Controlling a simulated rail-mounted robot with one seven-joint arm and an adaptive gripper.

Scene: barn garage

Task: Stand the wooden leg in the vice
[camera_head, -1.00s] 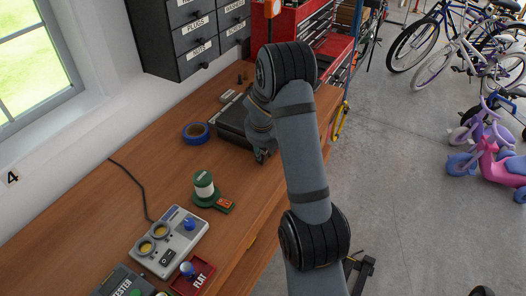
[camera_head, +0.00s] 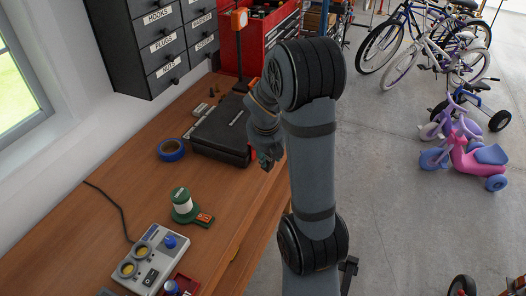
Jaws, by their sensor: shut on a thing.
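My gripper (camera_head: 268,161) is small and partly hidden at the end of my bent arm. It hangs near the front edge of the workbench (camera_head: 130,200), just right of a black case. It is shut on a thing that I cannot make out. I cannot pick out the wooden leg or the vice. A dark metal part (camera_head: 348,270) shows behind my arm at the lower middle, and I cannot tell what it is.
The black case (camera_head: 222,130), blue tape roll (camera_head: 171,150), green-and-white round item (camera_head: 183,203) and grey control box (camera_head: 150,262) lie on the bench. A drawer cabinet (camera_head: 165,45) and red tool chest (camera_head: 265,40) stand behind. Bikes (camera_head: 435,45) and a tricycle (camera_head: 470,150) stand right on open floor.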

